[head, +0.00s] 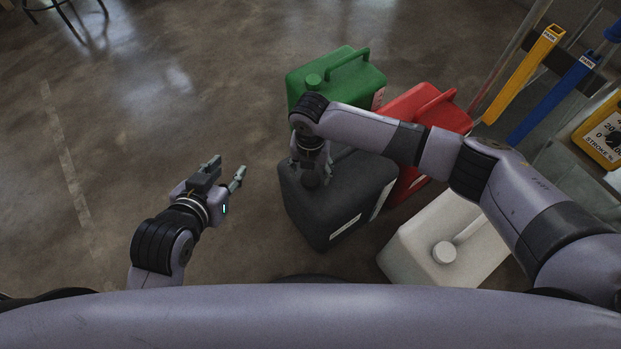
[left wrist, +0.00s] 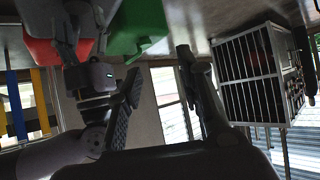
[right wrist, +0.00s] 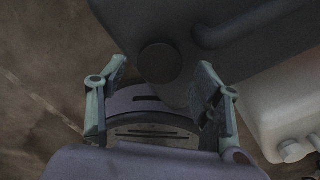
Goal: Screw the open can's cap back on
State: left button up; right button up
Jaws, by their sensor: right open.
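A black can (head: 325,215) stands upright on the floor under my right gripper (head: 312,170). A round dark cap or mouth (head: 311,181) is on its top; I cannot tell which. In the right wrist view this dark disc (right wrist: 159,62) lies just beyond and between the open, empty fingers of my right gripper (right wrist: 162,70). A green can (head: 338,75) and a white can (head: 450,240) each show a cap. A red can (head: 415,105) is partly hidden by my right arm, and its cap is not visible. My left gripper (head: 225,168) is open and empty, left of the black can.
Yellow (head: 525,75) and blue (head: 555,95) posts and a yellow labelled object (head: 602,130) stand at the right. A barred box (left wrist: 250,75) shows in the left wrist view. No loose cap is visible.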

aim_at(311, 178)
notch_tip(311, 178, down, 2)
jog(key=shift+f+b, duration=0.1)
jog(key=shift+b, duration=0.9)
jog(key=shift+f+b, duration=0.3)
jog(key=shift+f, duration=0.25)
pick_arm(q)
jog(key=w+d+r+t+h, duration=0.1)
jog(key=w+r+t, duration=0.1)
jog(key=r+t, duration=0.2)
jog(key=w+d+r+t+h, duration=0.1)
jog(key=r+t, duration=0.3)
jog(key=r, duration=0.5)
jog(key=shift+w+d+r+t+h, duration=0.15)
jog(key=shift+w+d+t+h, duration=0.2)
jog(key=shift+w+d, duration=0.35)
pick_arm(e)
jog(key=shift+f, duration=0.4)
pick_arm(q)
jog(key=shift+w+a, duration=0.1)
pick_arm(e)
grip_shut()
